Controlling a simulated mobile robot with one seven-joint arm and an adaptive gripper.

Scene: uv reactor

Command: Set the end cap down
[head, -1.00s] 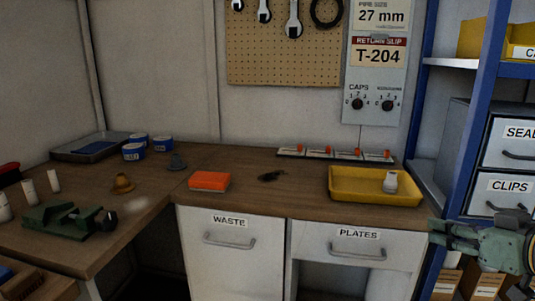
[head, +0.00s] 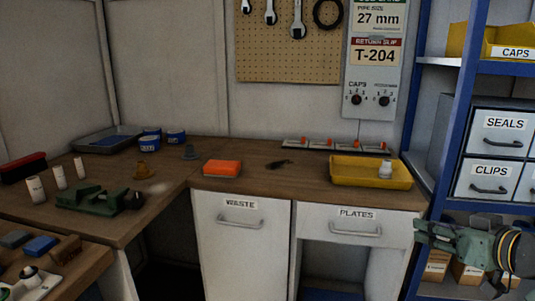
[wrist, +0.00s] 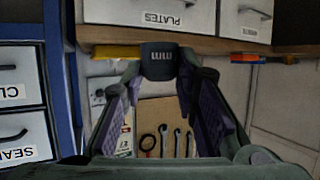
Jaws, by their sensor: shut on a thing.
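My gripper (wrist: 158,74) is shut on the end cap (wrist: 158,56), a dark grey-blue piece with white marks, held between the fingertips in the wrist view, which is upside down. In the head view my gripper (head: 424,232) is at the right edge, in front of the blue shelf and below the bench top level. The cap cannot be made out there. The yellow tray (head: 345,181) sits on the right end of the wooden bench (head: 268,172), with a white fitting (head: 385,170) in it.
A green vise (head: 92,198) is at left. The blue shelf (head: 457,120) bounds the right. Bench top left of the tray is mostly clear.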

